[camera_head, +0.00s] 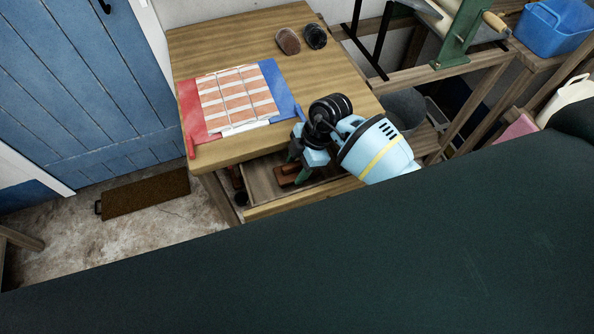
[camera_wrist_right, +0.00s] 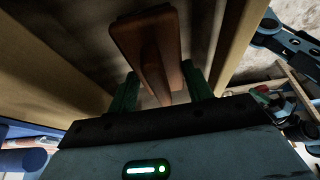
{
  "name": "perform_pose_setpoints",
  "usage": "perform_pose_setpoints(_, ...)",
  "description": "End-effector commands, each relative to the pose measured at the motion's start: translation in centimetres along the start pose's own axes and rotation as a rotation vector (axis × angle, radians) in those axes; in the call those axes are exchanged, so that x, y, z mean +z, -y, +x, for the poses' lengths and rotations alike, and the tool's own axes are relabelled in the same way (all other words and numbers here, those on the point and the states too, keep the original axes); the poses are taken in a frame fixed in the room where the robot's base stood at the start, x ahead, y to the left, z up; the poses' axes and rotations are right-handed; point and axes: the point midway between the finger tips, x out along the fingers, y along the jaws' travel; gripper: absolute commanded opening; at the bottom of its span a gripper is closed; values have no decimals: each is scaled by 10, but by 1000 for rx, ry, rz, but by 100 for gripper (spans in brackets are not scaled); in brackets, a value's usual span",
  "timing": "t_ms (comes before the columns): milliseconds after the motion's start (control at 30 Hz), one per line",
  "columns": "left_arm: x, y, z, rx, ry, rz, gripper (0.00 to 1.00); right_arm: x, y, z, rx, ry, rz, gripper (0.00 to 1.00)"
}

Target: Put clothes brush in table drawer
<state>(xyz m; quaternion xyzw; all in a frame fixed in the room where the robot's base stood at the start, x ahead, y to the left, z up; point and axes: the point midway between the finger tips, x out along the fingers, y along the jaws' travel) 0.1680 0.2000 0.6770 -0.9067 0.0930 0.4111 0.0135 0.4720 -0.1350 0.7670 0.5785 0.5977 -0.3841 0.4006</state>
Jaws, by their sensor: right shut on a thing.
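The clothes brush (camera_head: 290,181), reddish-brown wood, shows partly below my right gripper (camera_head: 305,168). The gripper is shut on it, with the brush inside the outline of the open table drawer (camera_head: 318,192). In the right wrist view the brush (camera_wrist_right: 146,36) stands out beyond the green fingers of the gripper (camera_wrist_right: 168,92), its narrow part between them. Pale drawer walls run on both sides there. I cannot tell whether the brush touches the drawer floor. The drawer is pulled out under the wooden table (camera_head: 205,48). My left gripper is not in view.
A red, white and blue patterned cloth or board (camera_head: 236,98) lies on the table. A brown oval item (camera_head: 288,41) and a black one (camera_head: 315,37) stand at the back. A green-framed wringer (camera_head: 458,38) and a blue tub (camera_head: 556,27) are at the right.

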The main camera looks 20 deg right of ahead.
Motion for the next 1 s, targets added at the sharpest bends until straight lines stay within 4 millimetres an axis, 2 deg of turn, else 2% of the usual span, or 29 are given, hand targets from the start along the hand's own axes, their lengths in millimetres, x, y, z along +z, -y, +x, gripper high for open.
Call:
perform_pose_setpoints(100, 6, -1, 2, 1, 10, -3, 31, 7, 2, 17, -7, -1, 3, 29)
perform_pose_setpoints(233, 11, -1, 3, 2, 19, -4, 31, 13, 2, 31, -6, 1, 3, 29)
perform_pose_setpoints(567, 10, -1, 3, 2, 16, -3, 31, 14, 1, 32, -2, 1, 0, 29)
perform_pose_setpoints(600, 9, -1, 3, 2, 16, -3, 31, 14, 1, 33, -2, 1, 0, 53)
perform_pose_setpoints(667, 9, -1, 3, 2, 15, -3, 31, 14, 1, 32, -2, 1, 0, 59)
perform_pose_setpoints(1000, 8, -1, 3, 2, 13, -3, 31, 13, 1, 28, -2, 1, 0, 59)
